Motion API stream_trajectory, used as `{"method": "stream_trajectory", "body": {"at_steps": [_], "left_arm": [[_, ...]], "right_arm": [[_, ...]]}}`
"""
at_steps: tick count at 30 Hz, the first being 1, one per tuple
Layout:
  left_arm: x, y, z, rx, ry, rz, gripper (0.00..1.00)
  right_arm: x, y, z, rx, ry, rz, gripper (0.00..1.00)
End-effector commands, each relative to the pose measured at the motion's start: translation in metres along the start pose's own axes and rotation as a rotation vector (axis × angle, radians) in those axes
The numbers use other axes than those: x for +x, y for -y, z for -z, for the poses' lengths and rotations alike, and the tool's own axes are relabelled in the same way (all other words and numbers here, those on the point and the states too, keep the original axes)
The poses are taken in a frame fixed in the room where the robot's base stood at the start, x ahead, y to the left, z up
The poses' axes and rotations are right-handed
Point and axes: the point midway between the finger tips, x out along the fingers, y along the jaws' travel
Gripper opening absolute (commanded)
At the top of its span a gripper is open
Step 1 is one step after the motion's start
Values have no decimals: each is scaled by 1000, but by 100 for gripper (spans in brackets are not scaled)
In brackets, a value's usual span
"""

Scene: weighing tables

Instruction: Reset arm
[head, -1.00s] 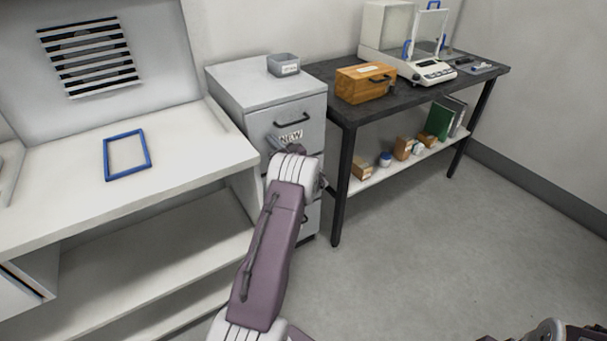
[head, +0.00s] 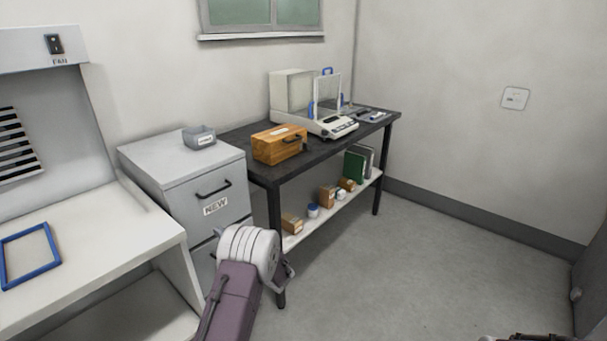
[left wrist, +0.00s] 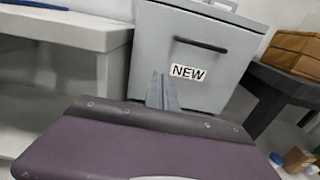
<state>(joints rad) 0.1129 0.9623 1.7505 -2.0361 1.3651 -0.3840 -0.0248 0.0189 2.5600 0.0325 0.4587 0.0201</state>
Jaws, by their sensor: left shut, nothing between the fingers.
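My left arm (head: 236,295) comes in from the bottom of the head view, in front of the grey drawer cabinet (head: 205,165). My left gripper (left wrist: 162,90) shows in the left wrist view with its two grey fingers together and nothing between them. It is in front of the cabinet drawer with the NEW label (left wrist: 188,72). In the head view the gripper is mostly hidden behind my wrist. My right gripper cannot be made out; only a dark sliver shows at the bottom right edge.
A dark table (head: 234,138) holds a wooden box (head: 275,146) and a balance (head: 325,124). Its lower shelf (head: 300,235) holds small boxes, jars and binders. A grey bin (head: 199,137) sits on the cabinet. A blue frame (head: 55,245) lies on the white bench (head: 110,235). Floor at right is clear.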

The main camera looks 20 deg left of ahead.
Motion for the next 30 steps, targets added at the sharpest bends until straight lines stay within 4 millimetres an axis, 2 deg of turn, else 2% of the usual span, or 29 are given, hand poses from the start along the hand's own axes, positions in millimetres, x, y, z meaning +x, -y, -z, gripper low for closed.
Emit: {"method": "stream_trajectory", "body": {"at_steps": [2, 4, 5, 7, 9, 10, 11, 12, 14, 16, 19, 21, 24, 27, 30], "left_arm": [[-2, 3, -3, -5, 3, 6, 0], [-3, 8, -21, -36, 20, 13, 0], [-4, 11, -34, -57, 31, 18, 0], [-12, 13, -72, -117, 57, 26, 0], [-24, -12, -96, -189, 14, -44, 0], [-32, -27, -97, -225, -30, -87, 0], [-40, -44, -95, -268, -87, -136, 0], [-54, -66, -87, -329, -169, -203, 0], [-81, -96, -67, -428, -305, -309, 0], [-119, -126, -38, -559, -468, -440, 0], [-183, -154, 2, -760, -688, -638, 0], [-227, -163, 24, -902, -816, -780, 0], [-282, -165, 47, -1095, -952, -982, 0], [-323, -160, 63, -1274, -1030, -1182, 0], [-352, -147, 74, -1461, -1056, -1388, 0]], "right_arm": [[0, 0, 0, 0, 0, 0, 20], [0, 0, 0, 0, 0, 0, 20], [0, 0, 0, 0, 0, 0, 20], [0, 0, 0, 0, 0, 0, 20], [0, 0, 0, 0, 0, 0, 20], [0, 0, 0, 0, 0, 0, 20], [0, 0, 0, 0, 0, 0, 20], [0, 0, 0, 0, 0, 0, 20], [0, 0, 0, 0, 0, 0, 20], [0, 0, 0, 0, 0, 0, 20], [0, 0, 0, 0, 0, 0, 20], [0, 0, 0, 0, 0, 0, 20], [0, 0, 0, 0, 0, 0, 20], [0, 0, 0, 0, 0, 0, 20], [0, 0, 0, 0, 0, 0, 20]]}}
